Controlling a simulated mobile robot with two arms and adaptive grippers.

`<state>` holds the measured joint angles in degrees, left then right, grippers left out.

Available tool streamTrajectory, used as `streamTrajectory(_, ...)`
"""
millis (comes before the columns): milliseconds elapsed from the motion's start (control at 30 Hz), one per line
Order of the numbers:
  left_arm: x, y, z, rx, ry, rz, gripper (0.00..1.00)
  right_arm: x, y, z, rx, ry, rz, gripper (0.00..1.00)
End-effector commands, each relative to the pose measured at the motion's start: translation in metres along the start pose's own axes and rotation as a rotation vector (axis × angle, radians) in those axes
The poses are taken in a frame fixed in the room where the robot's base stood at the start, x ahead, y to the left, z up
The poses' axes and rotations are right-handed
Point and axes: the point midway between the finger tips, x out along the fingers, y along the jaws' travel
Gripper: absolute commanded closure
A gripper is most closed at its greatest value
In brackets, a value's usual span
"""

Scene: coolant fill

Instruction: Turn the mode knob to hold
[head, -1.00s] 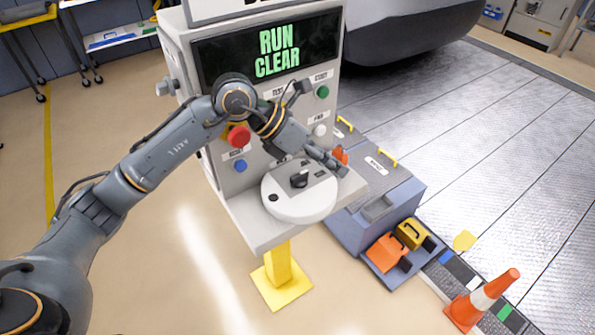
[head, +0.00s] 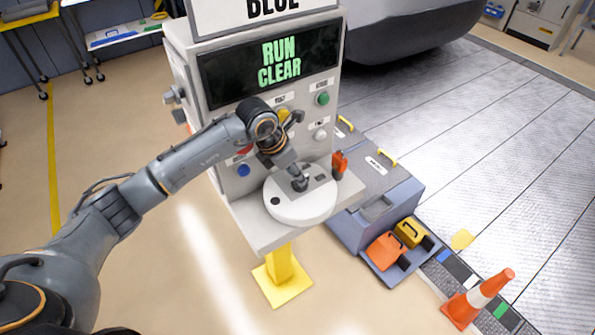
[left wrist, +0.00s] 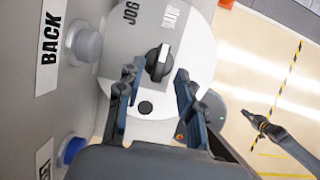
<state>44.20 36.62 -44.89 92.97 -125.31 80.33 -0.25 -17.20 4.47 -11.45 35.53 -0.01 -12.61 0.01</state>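The mode knob (left wrist: 158,62) is black with a white pointer line, on a round white dial plate (head: 287,211). In the left wrist view the plate carries the label JOG and a second, blurred label, and the pointer is on the side of the blurred one. My left gripper (head: 300,184) points down over the knob in the head view. In the left wrist view its two fingers (left wrist: 156,88) are apart, with the knob just beyond their tips; contact is not visible.
The console display (head: 270,62) reads RUN CLEAR. Around the dial are a blue button (head: 243,170), a green button (head: 323,98) and an orange-red object (head: 339,164). A grey-blue cabinet (head: 395,196) stands at the right. A traffic cone (head: 482,298) is on the floor.

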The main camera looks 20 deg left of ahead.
Motion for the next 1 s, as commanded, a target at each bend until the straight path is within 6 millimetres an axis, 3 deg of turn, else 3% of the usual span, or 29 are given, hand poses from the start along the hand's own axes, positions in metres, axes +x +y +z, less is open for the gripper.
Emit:
streamTrajectory(200, 0.022, 0.000, 0.000, -0.001, 0.000, -0.001, 0.63, -0.007, 0.000, -0.001, -0.001, 0.000, 0.000, 1.00)
streamTrajectory(533, 0.026, 0.000, 0.000, 0.000, 0.000, 0.000, 0.63, -0.007, 0.000, -0.001, -0.001, 0.000, 0.000, 1.00)
streamTrajectory(733, 0.026, 0.000, 0.000, 0.000, 0.000, 0.000, 1.00, -0.007, 0.000, -0.001, -0.001, 0.000, 0.000, 1.00)
streamTrajectory(1000, 0.025, 0.000, 0.000, -0.001, -0.001, 0.000, 1.00, -0.007, 0.001, 0.000, -0.001, 0.000, 0.001, 1.00)
